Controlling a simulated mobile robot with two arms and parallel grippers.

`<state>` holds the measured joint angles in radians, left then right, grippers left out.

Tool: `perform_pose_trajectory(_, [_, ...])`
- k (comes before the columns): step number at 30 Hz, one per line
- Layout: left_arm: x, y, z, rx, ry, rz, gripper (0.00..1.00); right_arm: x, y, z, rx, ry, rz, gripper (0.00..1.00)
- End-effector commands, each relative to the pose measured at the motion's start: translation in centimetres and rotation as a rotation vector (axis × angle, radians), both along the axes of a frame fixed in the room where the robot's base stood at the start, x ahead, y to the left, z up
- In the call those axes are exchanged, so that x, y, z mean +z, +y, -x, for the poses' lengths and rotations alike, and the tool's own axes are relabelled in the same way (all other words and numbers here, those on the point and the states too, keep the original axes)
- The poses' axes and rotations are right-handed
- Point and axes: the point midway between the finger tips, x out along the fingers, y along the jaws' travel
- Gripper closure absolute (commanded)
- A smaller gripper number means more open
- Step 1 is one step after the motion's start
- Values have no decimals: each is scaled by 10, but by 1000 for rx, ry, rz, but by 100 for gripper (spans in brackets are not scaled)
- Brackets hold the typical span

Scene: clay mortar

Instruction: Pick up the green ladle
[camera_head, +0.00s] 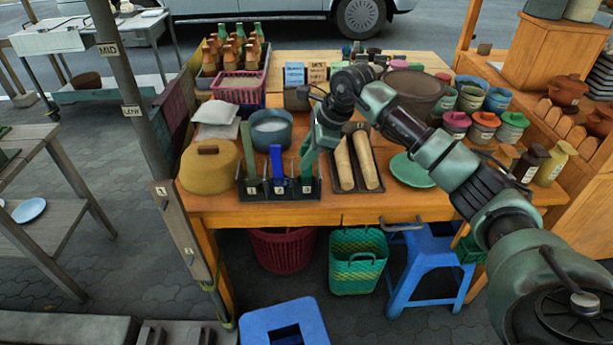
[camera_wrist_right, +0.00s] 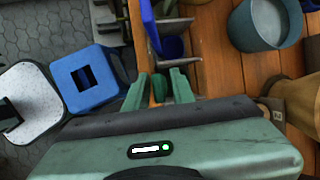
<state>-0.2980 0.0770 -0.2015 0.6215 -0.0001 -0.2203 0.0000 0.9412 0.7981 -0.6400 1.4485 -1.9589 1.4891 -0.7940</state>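A black rack (camera_head: 262,190) with numbered slots stands at the table's front edge. A long green handle (camera_head: 248,150) stands in its left slot and a blue ladle (camera_head: 277,165) in the middle slot. My right gripper (camera_head: 308,165) reaches down over the right slot, where its green fingers are hard to tell from a green ladle. In the right wrist view, a green piece (camera_wrist_right: 159,88), apparently a ladle handle, sits between the two spread fingers (camera_wrist_right: 160,82). The blue ladle (camera_wrist_right: 172,46) is just beyond them. My left gripper is not in view.
Two rolling pins (camera_head: 366,160) lie in a tray to the right, beside a green plate (camera_head: 412,170). Stools and baskets stand below the table (camera_head: 400,202).

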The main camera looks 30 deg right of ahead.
Motion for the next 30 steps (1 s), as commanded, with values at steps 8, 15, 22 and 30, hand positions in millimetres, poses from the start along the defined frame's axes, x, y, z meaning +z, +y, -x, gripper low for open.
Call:
perform_pose_trajectory(8, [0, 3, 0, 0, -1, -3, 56, 1, 0, 0, 0, 0, 0, 100])
perform_pose_trajectory(15, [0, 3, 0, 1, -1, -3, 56, 1, 0, 0, 0, -1, 0, 100])
perform_pose_trajectory(22, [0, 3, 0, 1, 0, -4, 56, 1, 0, 0, 0, -1, 0, 100])
perform_pose_trajectory(30, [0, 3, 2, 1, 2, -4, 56, 1, 0, 0, 0, -1, 0, 100])
